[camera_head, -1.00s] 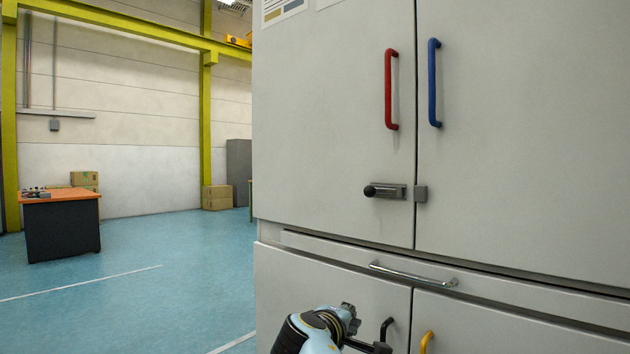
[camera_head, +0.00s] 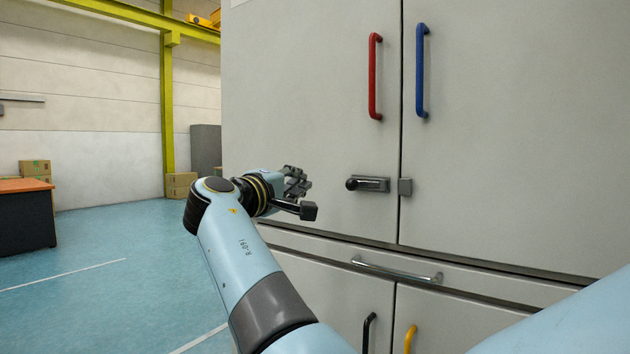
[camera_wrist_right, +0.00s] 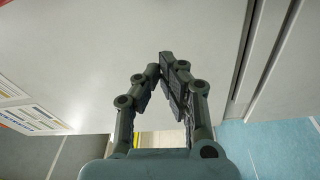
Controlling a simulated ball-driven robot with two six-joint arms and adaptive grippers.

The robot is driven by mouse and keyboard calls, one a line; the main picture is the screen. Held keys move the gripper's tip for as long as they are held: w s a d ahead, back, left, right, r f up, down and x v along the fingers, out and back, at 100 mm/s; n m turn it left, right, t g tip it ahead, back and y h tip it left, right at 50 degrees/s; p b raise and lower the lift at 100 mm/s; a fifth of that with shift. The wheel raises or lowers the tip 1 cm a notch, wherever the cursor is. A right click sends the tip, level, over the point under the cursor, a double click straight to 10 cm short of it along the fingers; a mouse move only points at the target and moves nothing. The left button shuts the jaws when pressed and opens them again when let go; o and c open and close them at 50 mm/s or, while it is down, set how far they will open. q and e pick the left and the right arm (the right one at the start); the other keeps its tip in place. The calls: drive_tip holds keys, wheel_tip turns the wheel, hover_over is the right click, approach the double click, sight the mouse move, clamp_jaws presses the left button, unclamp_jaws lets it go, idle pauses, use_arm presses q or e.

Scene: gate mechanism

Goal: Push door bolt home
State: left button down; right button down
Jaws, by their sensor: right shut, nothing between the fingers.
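The door bolt (camera_head: 373,184) is a small grey metal slide with a dark round knob (camera_head: 351,184) at its left end, on the left grey door (camera_head: 300,90). A small grey keeper (camera_head: 405,187) sits just right of it, across the door seam. I cannot tell whether the rod spans the narrow gap.
A red handle (camera_head: 374,77) and a blue handle (camera_head: 421,70) stand upright above the bolt. A chrome bar handle (camera_head: 396,270) is below, with black (camera_head: 369,333) and yellow (camera_head: 410,340) handles lower. Blue floor (camera_head: 110,240) is open at left, near an orange-topped desk (camera_head: 25,215).

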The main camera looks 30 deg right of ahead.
sight(351, 180)
drive_tip(key=p+x, duration=0.1)
drive_tip(key=x, duration=0.7)
drive_tip(key=shift+w+d+r, duration=0.15)
drive_tip(key=shift+d, duration=0.15)
drive_tip(key=s, duration=0.1)
drive_tip(key=s+d+p, duration=0.1)
drive_tip(key=s+p, duration=0.1)
drive_tip(key=shift+s+d+f, duration=0.15)
drive_tip(key=shift+f, duration=0.2)
drive_tip(key=shift+s+f, duration=0.1)
drive_tip(key=shift+f, duration=0.05)
drive_tip(key=s, duration=0.1)
drive_tip(key=s+d+p, duration=0.1)
drive_tip(key=s+p, duration=0.1)
drive_tip(key=s, duration=0.1)
drive_tip(key=shift+d, duration=0.35)
drive_tip(key=shift+w, duration=0.15)
